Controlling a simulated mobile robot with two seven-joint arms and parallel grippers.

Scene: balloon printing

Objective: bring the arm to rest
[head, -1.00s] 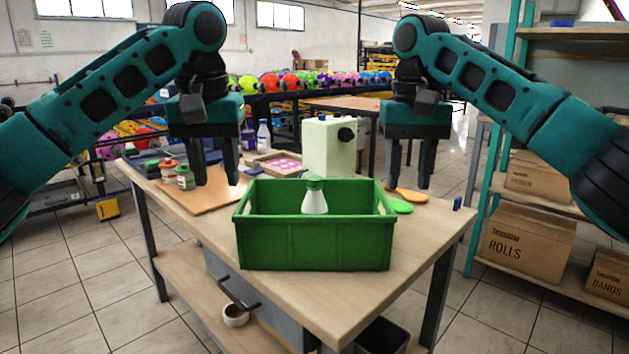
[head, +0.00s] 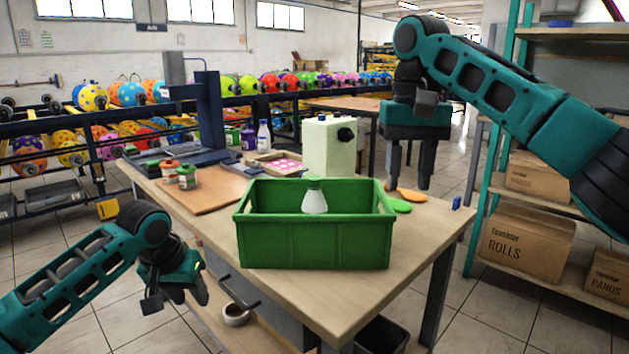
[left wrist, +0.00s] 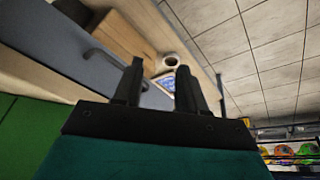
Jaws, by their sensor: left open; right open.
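My left gripper (head: 194,294) is low at the left in the head view, beside the table's left edge and below the tabletop. It is open and empty. In the left wrist view its two fingers (left wrist: 157,85) stand apart in front of the table's lower part. My right gripper (head: 408,184) hangs pointing down above the right side of the table, behind and right of the green crate (head: 314,245). It is open and empty.
The wooden table (head: 415,250) holds a pale green machine (head: 328,146), small jars (head: 186,177) on a brown board and a pink-patterned tray. Below are a drawer handle and a roll (head: 236,315) on the lower shelf. Shelving with cardboard boxes (head: 530,242) stands at the right.

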